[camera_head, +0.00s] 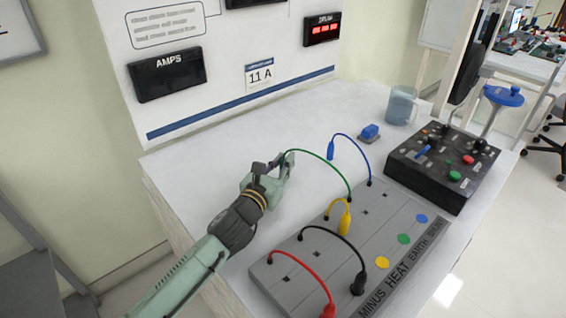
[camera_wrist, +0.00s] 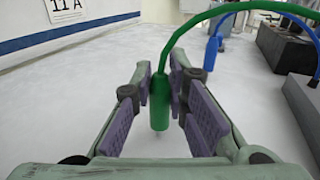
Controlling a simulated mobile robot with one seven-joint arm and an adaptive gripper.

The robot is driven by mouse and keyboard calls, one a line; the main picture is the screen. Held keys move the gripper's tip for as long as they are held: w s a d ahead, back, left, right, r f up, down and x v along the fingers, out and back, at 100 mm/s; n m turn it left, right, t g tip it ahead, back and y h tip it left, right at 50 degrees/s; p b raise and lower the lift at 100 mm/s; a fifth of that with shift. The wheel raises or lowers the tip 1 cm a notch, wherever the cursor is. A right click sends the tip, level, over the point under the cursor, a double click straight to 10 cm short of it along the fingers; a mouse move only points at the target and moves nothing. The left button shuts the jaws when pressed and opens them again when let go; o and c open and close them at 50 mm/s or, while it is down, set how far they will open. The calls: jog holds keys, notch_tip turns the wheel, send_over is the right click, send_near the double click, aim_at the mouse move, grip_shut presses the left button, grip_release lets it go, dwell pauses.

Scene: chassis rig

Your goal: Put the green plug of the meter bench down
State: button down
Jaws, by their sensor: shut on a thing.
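My gripper (camera_head: 287,162) is over the white bench top, left of the grey meter board (camera_head: 335,245). In the wrist view its two purple-padded fingers (camera_wrist: 162,78) are shut on the green plug (camera_wrist: 159,101). The plug is upright between them, with its pale tip pointing down near the white surface; I cannot tell if the tip touches it. In the head view the plug is mostly hidden by the gripper. Its green cable (camera_head: 325,162) arches right to the back part of the board.
A blue plug (camera_head: 331,150), a blue block (camera_head: 370,132), a clear mug (camera_head: 401,105) and a black control box (camera_head: 443,165) stand to the right. Yellow (camera_head: 345,222), black (camera_head: 357,284) and red (camera_head: 327,310) plugs are at the board. The wall panel (camera_head: 225,60) rises behind.

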jog(key=c, duration=1.6)
grip_release()
jog(key=shift+r+p, duration=0.15)
jog(key=shift+p, duration=0.2)
jog(key=b+v, duration=0.2)
jog(key=v, duration=0.3)
jog(key=b+v, duration=0.2)
jog(key=v, duration=0.3)
jog(key=shift+s+a+f+b, duration=0.15)
jog(key=shift+s+f+b, duration=0.1)
jog(key=shift+b, duration=0.15)
jog(key=shift+s+a+r, duration=0.15)
jog(key=shift+s+a, duration=0.1)
jog(key=shift+s, duration=0.4)
